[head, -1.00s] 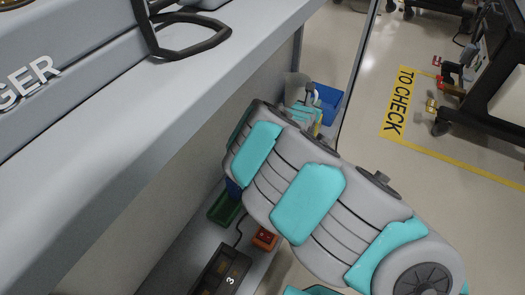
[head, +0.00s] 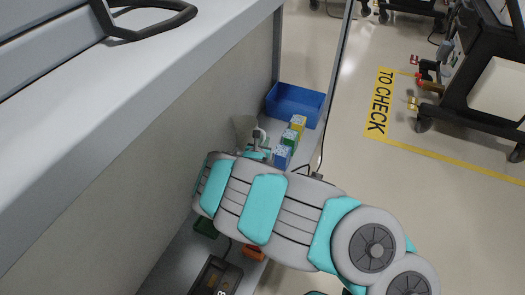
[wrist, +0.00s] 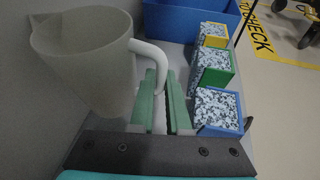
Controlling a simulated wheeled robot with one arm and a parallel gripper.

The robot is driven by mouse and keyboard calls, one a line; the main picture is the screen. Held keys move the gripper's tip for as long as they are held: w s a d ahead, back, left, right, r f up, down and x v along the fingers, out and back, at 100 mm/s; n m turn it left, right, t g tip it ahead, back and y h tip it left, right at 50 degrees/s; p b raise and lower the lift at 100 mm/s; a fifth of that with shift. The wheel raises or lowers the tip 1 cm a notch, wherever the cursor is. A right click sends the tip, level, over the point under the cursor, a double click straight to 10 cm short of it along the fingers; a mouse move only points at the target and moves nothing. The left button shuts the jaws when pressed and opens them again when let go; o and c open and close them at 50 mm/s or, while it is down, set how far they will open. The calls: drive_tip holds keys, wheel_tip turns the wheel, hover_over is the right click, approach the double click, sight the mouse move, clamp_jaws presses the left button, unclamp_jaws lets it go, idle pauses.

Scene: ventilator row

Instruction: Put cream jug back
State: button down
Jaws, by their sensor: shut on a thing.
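The cream jug (wrist: 82,62) is upright at the left of the wrist view, spout to the left and handle to the right. My gripper (wrist: 162,88) has its green fingers shut on the jug's white handle. In the head view the jug (head: 243,126) shows just beyond my gripper (head: 259,150), partly hidden by my arm. I cannot tell whether its base touches the shelf (head: 180,262).
Right of the jug stand a blue box (wrist: 218,109), a green box (wrist: 214,68) and a yellow box (wrist: 213,35) with speckled contents. A blue bin (head: 295,104) is behind. A grey wall (head: 190,145) is close on the left. A green bin (head: 205,228) lies nearer.

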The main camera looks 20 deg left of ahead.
drive_tip(key=shift+f+b, duration=0.35)
drive_tip(key=shift+f, duration=2.1)
drive_tip(key=c, duration=0.9)
unclamp_jaws()
drive_tip(key=shift+s+r, duration=0.25)
drive_tip(key=shift+s, duration=0.2)
drive_tip(key=p+v, duration=0.2)
drive_tip(key=v, duration=0.9)
drive_tip(key=shift+p, duration=0.4)
